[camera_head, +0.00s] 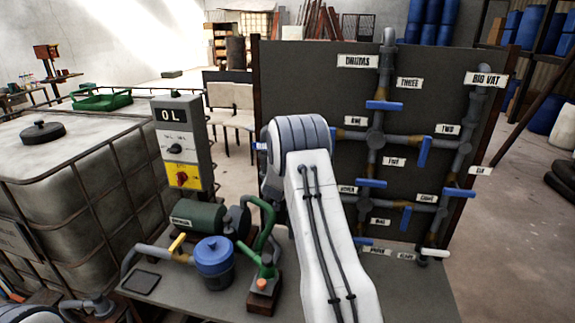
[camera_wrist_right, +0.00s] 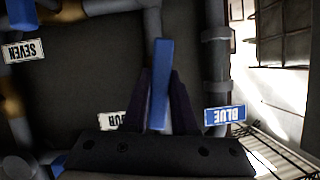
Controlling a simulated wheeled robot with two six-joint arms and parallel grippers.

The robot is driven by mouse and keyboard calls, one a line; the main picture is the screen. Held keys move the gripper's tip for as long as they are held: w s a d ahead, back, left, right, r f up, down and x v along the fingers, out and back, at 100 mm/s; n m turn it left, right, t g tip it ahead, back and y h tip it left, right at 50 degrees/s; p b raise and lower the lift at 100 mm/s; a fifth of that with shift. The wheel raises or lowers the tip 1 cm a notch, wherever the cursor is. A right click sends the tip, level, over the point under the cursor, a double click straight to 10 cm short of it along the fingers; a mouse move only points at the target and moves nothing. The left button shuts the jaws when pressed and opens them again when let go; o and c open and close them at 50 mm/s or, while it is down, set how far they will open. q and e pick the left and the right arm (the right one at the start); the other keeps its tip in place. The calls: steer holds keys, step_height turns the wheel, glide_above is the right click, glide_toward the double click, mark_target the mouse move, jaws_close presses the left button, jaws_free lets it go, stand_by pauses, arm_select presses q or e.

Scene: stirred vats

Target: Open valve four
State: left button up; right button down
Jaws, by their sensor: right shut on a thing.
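The blue lever of valve four (camera_wrist_right: 162,65) stands upright in the right wrist view, roughly in line with the grey pipe (camera_wrist_right: 152,19) above it. My right gripper (camera_wrist_right: 160,88) has its dark fingers on either side of this lever and is shut on it. Beside the fingers is an upside-down, partly hidden label (camera_wrist_right: 109,121) ending in "OUR". In the head view my right arm hides the gripper and most of that valve. The pipe board (camera_head: 300,80) carries several other blue levers, such as the one under THREE (camera_head: 384,105). My left gripper is not in view.
A caged tank (camera_head: 75,180) is further left. A BLUE label (camera_wrist_right: 225,115) is right of the fingers.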

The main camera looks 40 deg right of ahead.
steer(key=shift+n+g+h+p, duration=0.3)
steer(key=shift+n+g+p, duration=0.35)
steer(key=shift+p, duration=0.8)
steer(key=shift+t, duration=0.25)
steer(key=c, duration=0.7)
jaws_free()
steer(key=shift+s+a, duration=0.1)
